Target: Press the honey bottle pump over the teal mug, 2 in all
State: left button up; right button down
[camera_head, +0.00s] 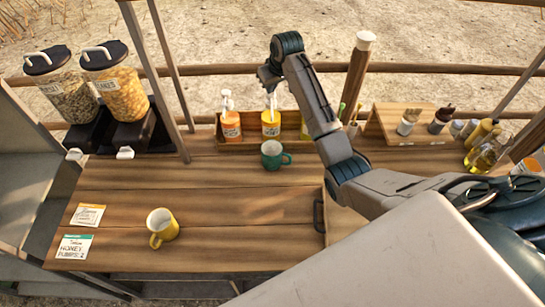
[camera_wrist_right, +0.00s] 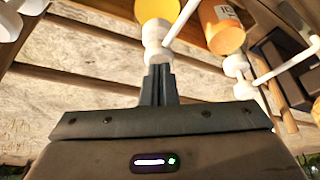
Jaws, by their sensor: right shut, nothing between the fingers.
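A yellow pump bottle (camera_head: 271,124) with a white pump stands in the wooden rack; its label is too small to read, so I cannot confirm that it is the honey. The teal mug (camera_head: 273,156) stands upright on the table in front of it. My right gripper (camera_head: 269,84) is directly above this bottle's pump, shut and empty. In the right wrist view its closed fingers (camera_wrist_right: 157,75) point at the white pump head (camera_wrist_right: 155,47) of the yellow bottle (camera_wrist_right: 157,10); I cannot tell whether they touch. My left gripper is out of view.
An orange pump bottle (camera_head: 231,125) stands left of the yellow one, and another bottle is partly hidden behind my right arm. A yellow mug (camera_head: 162,227) and a card reading honey (camera_head: 74,247) lie front left. Cereal dispensers (camera_head: 117,90) stand back left. The middle tabletop is clear.

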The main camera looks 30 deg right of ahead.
jog(key=shift+s, duration=0.1)
jog(key=shift+r+p, duration=0.4)
jog(key=shift+r, duration=0.75)
jog(key=shift+f, duration=0.1)
jog(key=shift+f, duration=1.25)
jog(key=shift+r, duration=1.4)
jog(key=shift+r, duration=0.1)
